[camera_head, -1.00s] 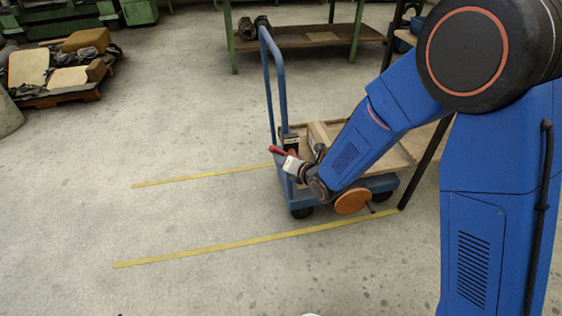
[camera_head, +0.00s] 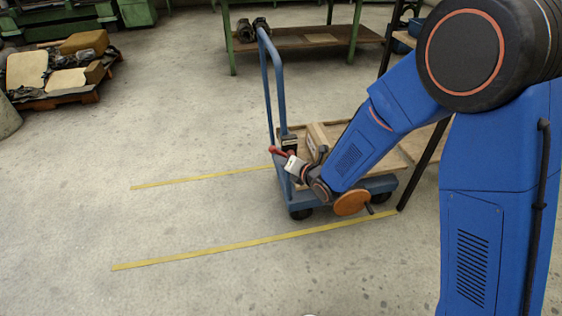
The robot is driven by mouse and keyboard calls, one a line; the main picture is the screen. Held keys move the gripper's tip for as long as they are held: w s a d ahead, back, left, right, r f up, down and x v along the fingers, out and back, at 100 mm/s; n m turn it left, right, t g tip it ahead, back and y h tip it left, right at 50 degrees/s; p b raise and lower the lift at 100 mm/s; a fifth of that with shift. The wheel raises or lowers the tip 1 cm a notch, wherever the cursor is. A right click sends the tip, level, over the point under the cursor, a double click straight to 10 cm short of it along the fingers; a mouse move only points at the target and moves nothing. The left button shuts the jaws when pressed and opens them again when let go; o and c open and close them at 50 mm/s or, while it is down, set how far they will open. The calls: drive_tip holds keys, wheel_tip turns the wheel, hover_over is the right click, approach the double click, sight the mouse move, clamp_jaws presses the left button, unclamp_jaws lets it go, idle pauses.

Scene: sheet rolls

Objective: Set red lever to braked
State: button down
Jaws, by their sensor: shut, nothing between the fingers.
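The red lever (camera_head: 275,150) sticks out to the left of a black mount (camera_head: 289,142) on the post of the blue cart handle (camera_head: 266,90). My gripper (camera_head: 288,163) is at the cart's handle end, close to the lever and just below it in the picture. It is shut and holds nothing. I cannot tell whether its fingertips touch the lever. Part of the lever's base is hidden behind the gripper. The blue cart (camera_head: 376,182) stands on dark wheels with a wooden deck.
A box (camera_head: 318,138) lies on the cart deck. Dark rack post (camera_head: 424,165) stands close at the right. Yellow floor lines (camera_head: 225,250) run left from the cart over clear floor. A green workbench (camera_head: 310,38) stands behind.

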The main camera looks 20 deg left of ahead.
drive_tip(key=shift+w+d+r+m+y, duration=0.4)
drive_tip(key=shift+d+r+m+y, duration=0.2)
drive_tip(key=shift+m+y, duration=0.3)
drive_tip(key=shift+w+d+r+m+y, duration=0.2)
drive_tip(key=shift+d+r+m+y, duration=0.15)
drive_tip(key=shift+m, duration=0.25)
drive_tip(key=shift+w+d+r+m+y, duration=0.2)
drive_tip(key=shift+d+m+y, duration=0.15)
drive_tip(key=shift+m, duration=0.25)
drive_tip(key=shift+w+d, duration=0.1)
drive_tip(key=shift+d, duration=0.05)
